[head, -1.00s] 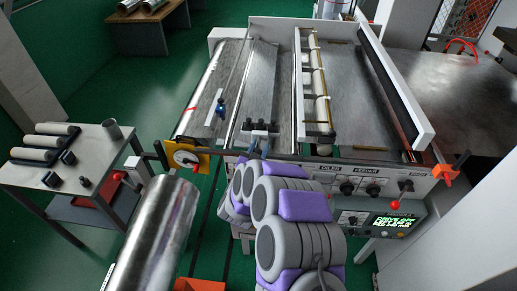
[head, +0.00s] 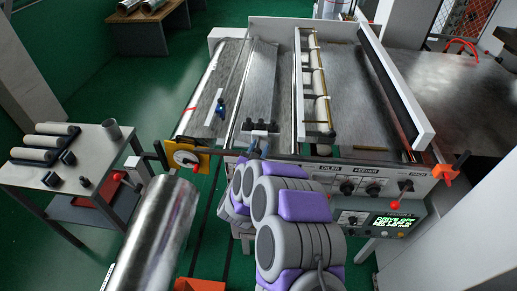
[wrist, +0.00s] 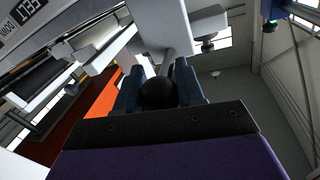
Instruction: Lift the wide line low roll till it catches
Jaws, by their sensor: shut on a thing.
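In the wrist view my gripper (wrist: 158,84) has its two blue fingers closed on either side of a round black knob (wrist: 157,95). A light grey upright part of the machine stands just beyond the knob. In the head view my gripper (head: 256,143) is at the front edge of the machine (head: 290,157), mostly hidden behind my purple and grey arm. A wide bright metal roll (head: 160,232) stands at the lower left, apart from my gripper. Metal sheet (head: 262,80) lies across the machine bed. I cannot tell which roll the knob belongs to.
A control panel (head: 385,221) with a green-lit display is right of my arm. An orange clamp (head: 446,173) sticks out at the machine's right corner. A side table (head: 95,150) with dark-ended rolls stands left.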

